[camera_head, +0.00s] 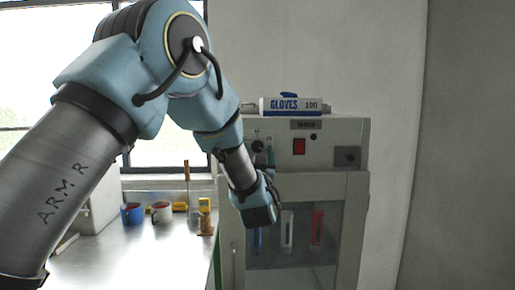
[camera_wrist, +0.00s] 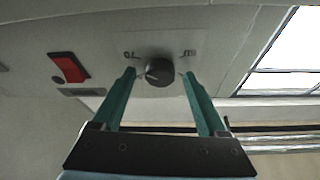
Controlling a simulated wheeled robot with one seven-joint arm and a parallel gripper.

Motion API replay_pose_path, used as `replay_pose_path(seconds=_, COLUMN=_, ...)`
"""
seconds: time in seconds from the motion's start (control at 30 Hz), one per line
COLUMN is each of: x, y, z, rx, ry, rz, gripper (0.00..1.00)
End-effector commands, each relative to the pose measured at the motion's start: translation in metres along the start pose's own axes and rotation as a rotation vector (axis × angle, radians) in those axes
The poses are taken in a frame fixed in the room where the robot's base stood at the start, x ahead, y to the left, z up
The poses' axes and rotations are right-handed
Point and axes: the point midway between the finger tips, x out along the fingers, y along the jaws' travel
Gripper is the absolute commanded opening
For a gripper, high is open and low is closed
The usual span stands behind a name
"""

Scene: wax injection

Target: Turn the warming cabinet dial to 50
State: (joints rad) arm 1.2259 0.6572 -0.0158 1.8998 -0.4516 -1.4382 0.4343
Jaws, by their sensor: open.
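The warming cabinet (camera_head: 350,190) is a pale grey box with a glass front, on the right in the head view. Its dial (camera_head: 258,146) is a round black knob at the panel's upper left. In the wrist view the dial (camera_wrist: 159,73) is near the middle, with a pale mark at its left side; I cannot read its setting. Small upside-down scale labels show either side of it. My gripper (camera_wrist: 157,76) is open, with one teal fingertip left and one right of the dial. Contact cannot be told. In the head view my gripper (camera_head: 268,150) is beside the dial.
A red switch (camera_head: 299,146) is right of the dial; it also shows in the wrist view (camera_wrist: 69,67). A dark fitting (camera_head: 346,156) is at the panel's right. A glove box (camera_head: 291,105) lies on top. A bench (camera_head: 150,255) with cups stands left.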

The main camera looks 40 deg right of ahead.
Motion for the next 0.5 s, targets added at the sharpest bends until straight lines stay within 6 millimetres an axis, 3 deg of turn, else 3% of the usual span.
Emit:
replay_pose_path(seconds=0.2, x=0.0001, y=-0.0002, z=0.0002, rx=0.000, ry=0.000, rz=0.000, gripper=0.75)
replay_pose_path(seconds=0.5, x=0.0000, y=-0.0002, z=0.0000, rx=0.000, ry=0.000, rz=0.000, gripper=0.41)
